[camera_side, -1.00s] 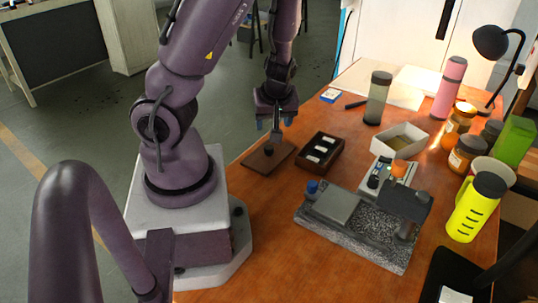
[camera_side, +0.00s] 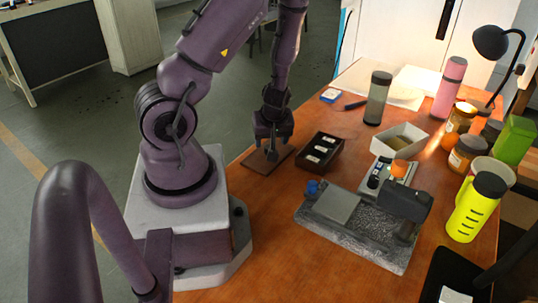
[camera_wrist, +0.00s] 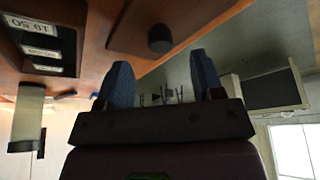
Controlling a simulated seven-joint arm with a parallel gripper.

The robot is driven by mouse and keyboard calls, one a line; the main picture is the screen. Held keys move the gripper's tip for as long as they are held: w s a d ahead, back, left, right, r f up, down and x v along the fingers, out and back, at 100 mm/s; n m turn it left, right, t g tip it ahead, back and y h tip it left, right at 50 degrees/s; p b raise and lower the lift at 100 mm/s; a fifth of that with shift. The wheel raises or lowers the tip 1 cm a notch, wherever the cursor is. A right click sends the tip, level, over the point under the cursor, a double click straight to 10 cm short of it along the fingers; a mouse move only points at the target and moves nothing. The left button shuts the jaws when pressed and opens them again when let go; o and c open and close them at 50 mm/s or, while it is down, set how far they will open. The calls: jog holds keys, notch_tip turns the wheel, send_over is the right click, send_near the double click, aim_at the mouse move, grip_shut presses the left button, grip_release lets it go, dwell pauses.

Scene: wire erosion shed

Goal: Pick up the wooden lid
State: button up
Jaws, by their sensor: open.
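The wooden lid (camera_side: 257,162) is a flat brown board with a dark knob, lying on the orange table. In the wrist view the lid (camera_wrist: 118,32) is at the top, and its round black knob (camera_wrist: 160,39) lines up with the space between the fingers. My gripper (camera_side: 272,147) is just above the lid, pointing down, with its fingers around or just over the knob; the side view does not show which. Its blue fingertips (camera_wrist: 161,70) are apart in the wrist view, with nothing gripped. The gripper hides part of the lid in the side view.
A dark open box (camera_side: 320,150) with white-labelled pieces stands close to the lid's right. A stone slab with a device (camera_side: 385,248) is farther right. A grey-green cylinder (camera_side: 377,98) and a white tray (camera_side: 401,140) stand behind. The table's left edge is near the lid.

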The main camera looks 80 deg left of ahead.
aim_at(269, 146)
jog(key=x, duration=0.4)
jog(key=shift+a+f, duration=0.2)
jog(key=c, duration=1)
jog(key=shift+c, duration=0.2)
jog(key=shift+r, duration=0.1)
